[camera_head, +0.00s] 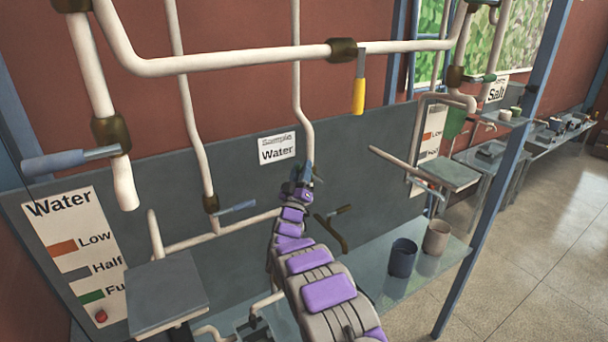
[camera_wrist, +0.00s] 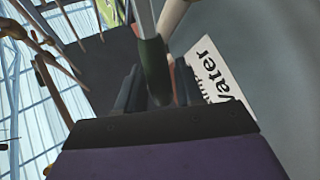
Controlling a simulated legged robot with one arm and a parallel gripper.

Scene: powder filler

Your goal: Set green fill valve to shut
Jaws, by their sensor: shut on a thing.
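The green fill valve handle (camera_wrist: 156,72) shows in the wrist view as a dark green grip on a pale metal stem. It lies between the two dark fingers of my gripper (camera_wrist: 155,92), which is shut on it. In the head view my gripper (camera_head: 304,174) is at the end of my purple and grey arm, in front of the grey back panel and just below the small Water sign (camera_head: 277,149). There my gripper hides most of the handle. I cannot tell the valve's setting.
A yellow valve handle (camera_head: 358,97) hangs from the upper pipe. A blue handle (camera_head: 237,208) and a dark handle (camera_head: 340,211) flank my arm. A dark cup (camera_head: 402,259) and a tan cup (camera_head: 436,239) stand on the glass shelf at right.

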